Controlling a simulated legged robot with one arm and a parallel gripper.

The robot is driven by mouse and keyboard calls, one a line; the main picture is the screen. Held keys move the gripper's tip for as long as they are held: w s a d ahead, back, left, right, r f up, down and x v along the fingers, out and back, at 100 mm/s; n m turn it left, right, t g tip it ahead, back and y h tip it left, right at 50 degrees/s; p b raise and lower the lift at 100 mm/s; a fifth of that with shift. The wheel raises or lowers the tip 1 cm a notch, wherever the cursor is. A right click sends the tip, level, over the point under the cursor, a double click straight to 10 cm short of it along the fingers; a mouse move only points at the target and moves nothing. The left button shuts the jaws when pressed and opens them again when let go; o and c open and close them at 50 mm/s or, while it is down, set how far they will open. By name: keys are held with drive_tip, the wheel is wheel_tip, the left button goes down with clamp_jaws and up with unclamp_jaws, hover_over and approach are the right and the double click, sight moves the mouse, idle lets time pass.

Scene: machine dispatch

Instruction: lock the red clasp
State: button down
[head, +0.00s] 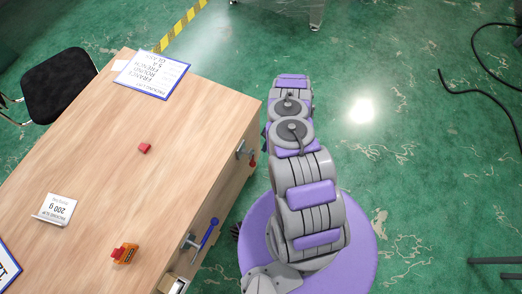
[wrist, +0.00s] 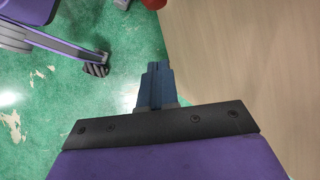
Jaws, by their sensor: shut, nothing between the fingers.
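The red clasp (head: 252,162) shows small on the side of the wooden desk, by a grey metal bracket (head: 241,150). A red part at the top edge of the wrist view (wrist: 154,4) looks like the same clasp, mostly cut off. My gripper (wrist: 158,66) has its blue-grey fingers together with nothing between them. It is beside the wooden desk panel, apart from the red part, which lies above the fingertips in the wrist view. In the head view my arm hides the gripper.
The desk (head: 185,150) holds a small red block (head: 144,148), an orange device (head: 124,254), a "200 g" card (head: 56,209) and a blue-edged sign (head: 151,75). A blue-handled clasp (head: 208,234) is on the same desk side. Green floor lies open to the right.

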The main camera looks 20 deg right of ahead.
drive_tip(key=w+d+b, duration=0.2)
drive_tip(key=w+d, duration=0.1)
drive_tip(key=d, duration=0.3)
drive_tip(key=shift+w+d+r, duration=0.2)
drive_tip(key=shift+w+d, duration=0.15)
drive_tip(key=shift+d, duration=0.05)
drive_tip(key=shift+d, duration=0.1)
